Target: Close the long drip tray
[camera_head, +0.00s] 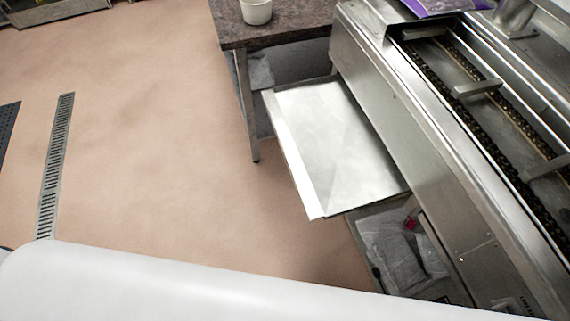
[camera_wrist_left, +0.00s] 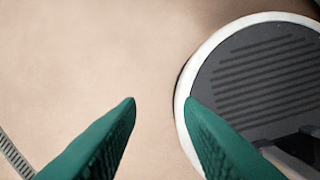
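The long drip tray (camera_head: 335,140) is a flat, shiny metal tray. In the head view it sticks out to the left from under the steel mould line machine (camera_head: 425,140), so it stands pulled out. Its outer lip (camera_head: 293,158) faces the open floor. My left gripper (camera_wrist_left: 160,101) shows in the left wrist view with its two green fingers apart and nothing between them. It is over bare floor and the edge of my round base. The tray is not in the left wrist view. My right gripper is in neither view.
A dark stone-topped table (camera_head: 280,30) with a white cup (camera_head: 257,11) stands beside the tray's far end. A shelf with plastic bags (camera_head: 400,250) is below the tray. A floor drain (camera_head: 55,165) lies left. Floor (camera_head: 170,150) left of the tray is clear. A white arm link of mine crosses the bottom.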

